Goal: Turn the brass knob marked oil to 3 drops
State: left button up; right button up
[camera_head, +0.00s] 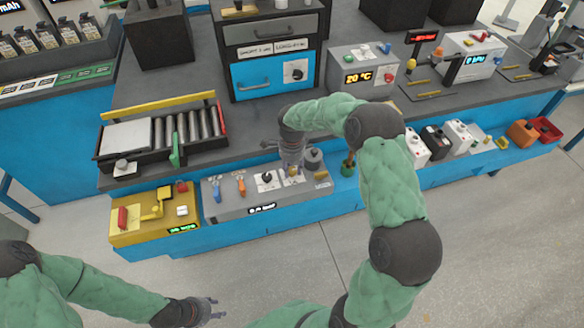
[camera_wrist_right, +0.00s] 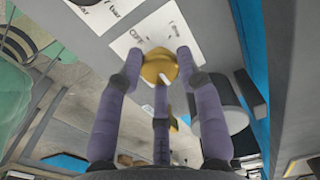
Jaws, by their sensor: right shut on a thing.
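A black-and-white dial (camera_head: 266,179) stands just left of the right gripper, with orange (camera_head: 241,185) and blue (camera_head: 217,193) levers further left. A grey cylinder (camera_head: 313,159) stands close on the right. A yellow panel (camera_head: 130,232) adjoins at left. The floor in front is clear.

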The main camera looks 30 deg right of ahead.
aim_at(292, 170)
jog(key=o, duration=1.1)
jog(key=shift+o, duration=0.2)
notch_tip(292, 170, up, 12)
